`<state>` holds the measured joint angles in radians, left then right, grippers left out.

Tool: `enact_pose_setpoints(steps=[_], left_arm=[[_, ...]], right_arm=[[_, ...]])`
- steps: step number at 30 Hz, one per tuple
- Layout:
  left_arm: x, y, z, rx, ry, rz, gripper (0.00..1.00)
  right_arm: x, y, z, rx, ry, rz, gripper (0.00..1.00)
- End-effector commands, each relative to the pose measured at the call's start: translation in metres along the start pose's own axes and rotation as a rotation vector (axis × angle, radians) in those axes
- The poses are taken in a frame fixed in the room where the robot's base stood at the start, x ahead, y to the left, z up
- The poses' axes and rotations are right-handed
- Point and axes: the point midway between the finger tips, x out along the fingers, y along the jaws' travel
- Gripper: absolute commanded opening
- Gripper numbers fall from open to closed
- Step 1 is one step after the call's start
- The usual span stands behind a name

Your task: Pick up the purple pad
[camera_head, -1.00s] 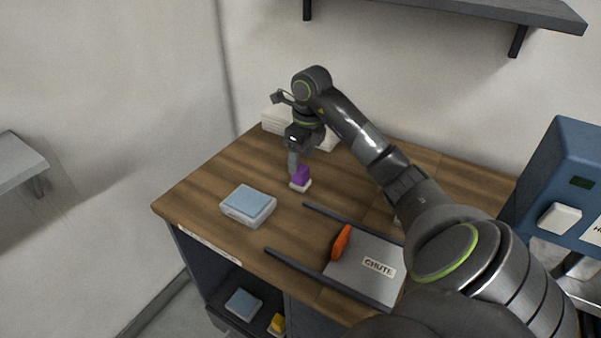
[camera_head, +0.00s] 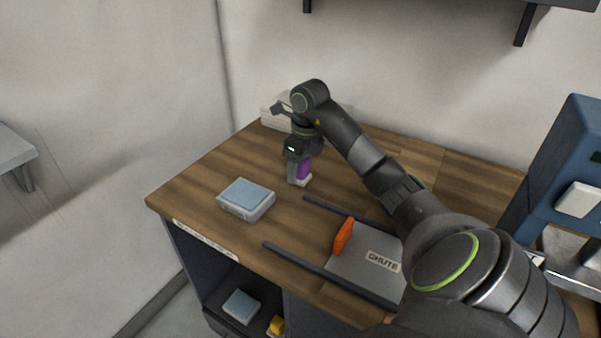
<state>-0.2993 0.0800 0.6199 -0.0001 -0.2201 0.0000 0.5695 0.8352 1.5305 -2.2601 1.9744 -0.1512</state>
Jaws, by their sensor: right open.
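The purple pad (camera_head: 304,169) is a small purple block on a whitish base, standing on the wooden tabletop left of the chute. My right gripper (camera_head: 298,174) points down right at the pad, with a grey finger on its left side. The jaws are open, and the gripper hides the pad's upper part. I cannot tell whether the fingers touch it. My left gripper is not in view.
A light blue pad on a white box (camera_head: 246,200) lies nearer the front left. The chute (camera_head: 365,265) has dark rails and an orange piece (camera_head: 343,236). White stacked items (camera_head: 275,112) stand behind the gripper. A blue machine (camera_head: 565,190) is at right.

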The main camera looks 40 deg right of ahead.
Motion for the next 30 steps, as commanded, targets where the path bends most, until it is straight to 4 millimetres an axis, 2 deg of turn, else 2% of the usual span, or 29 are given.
enact_pose_setpoints(steps=[1,10,13,14,15,22,26,30], left_arm=[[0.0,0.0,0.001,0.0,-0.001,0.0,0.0],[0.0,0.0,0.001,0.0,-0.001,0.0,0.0],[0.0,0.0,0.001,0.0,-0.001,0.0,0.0],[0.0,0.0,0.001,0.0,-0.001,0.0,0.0],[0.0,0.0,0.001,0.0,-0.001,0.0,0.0],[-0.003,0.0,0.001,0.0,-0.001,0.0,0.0],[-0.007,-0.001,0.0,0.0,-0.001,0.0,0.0],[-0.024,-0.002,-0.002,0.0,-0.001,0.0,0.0]], right_arm=[[0.0,0.0,0.0,0.0,0.0,0.0,0.6],[0.0,0.0,0.0,0.0,0.001,0.0,0.21],[0.0,0.0,0.0,0.0,0.0,0.0,0.18],[0.0,0.0,0.0,0.0,0.001,0.0,0.07],[0.0,0.0,0.0,0.0,0.001,0.0,0.03],[-0.008,0.0,0.001,0.0,0.0,0.0,0.04],[-0.025,-0.001,0.003,-0.001,-0.001,-0.001,0.04],[-0.044,0.0,0.005,0.0,0.001,0.0,0.04]])
